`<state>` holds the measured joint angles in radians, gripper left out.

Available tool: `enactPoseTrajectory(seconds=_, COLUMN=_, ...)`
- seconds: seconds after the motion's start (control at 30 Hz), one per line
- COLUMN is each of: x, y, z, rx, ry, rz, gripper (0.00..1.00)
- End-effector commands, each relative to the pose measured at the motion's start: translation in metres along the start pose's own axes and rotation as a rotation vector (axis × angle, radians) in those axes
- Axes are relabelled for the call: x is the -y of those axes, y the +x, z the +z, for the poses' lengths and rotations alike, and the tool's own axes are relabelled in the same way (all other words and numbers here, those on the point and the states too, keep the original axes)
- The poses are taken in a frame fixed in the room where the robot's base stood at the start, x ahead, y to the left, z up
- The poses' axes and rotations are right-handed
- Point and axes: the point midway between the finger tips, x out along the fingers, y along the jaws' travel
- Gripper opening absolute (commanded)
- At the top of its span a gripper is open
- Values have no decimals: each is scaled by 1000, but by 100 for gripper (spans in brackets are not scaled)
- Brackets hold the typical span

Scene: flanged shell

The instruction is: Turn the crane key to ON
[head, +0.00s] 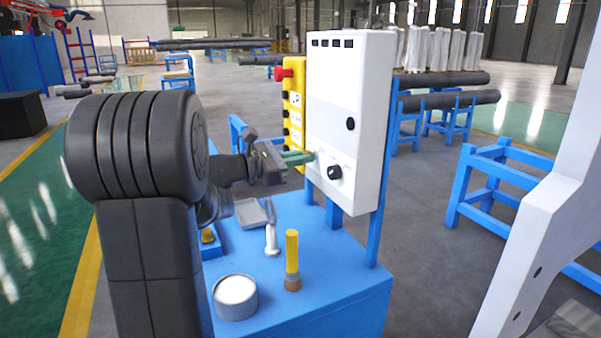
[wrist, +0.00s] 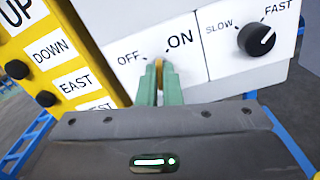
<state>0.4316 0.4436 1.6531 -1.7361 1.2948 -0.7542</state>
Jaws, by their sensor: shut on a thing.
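The white control box (head: 350,100) carries the crane key (wrist: 159,64), a small brass-coloured piece between the OFF label (wrist: 128,57) on the left and the ON label (wrist: 181,40) on the right. My gripper (wrist: 159,84) is shut on the key with its green fingers, which hide most of it. The visible part of the key stands about upright in the wrist view, between the two labels. In the head view my gripper (head: 300,158) reaches the lower left of the box front, and the key itself cannot be made out.
A black SLOW/FAST knob (wrist: 257,39) sits right of the key. A yellow button pendant (head: 293,115) with a red button (head: 283,74) hangs left of the box. On the blue table (head: 330,290) are a round tin (head: 235,297), a yellow-handled brush (head: 292,262) and a metal tray (head: 252,214).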

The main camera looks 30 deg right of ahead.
Motion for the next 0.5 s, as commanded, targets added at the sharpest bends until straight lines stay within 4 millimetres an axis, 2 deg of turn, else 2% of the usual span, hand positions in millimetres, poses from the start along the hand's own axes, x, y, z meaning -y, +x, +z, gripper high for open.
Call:
enactPoseTrajectory(seconds=0.03, x=2, y=0, z=-6, rx=1, ry=47, rz=1, gripper=0)
enactPoseTrajectory(seconds=0.5, x=1, y=0, z=-4, rx=0, ry=402, rz=1, gripper=0)
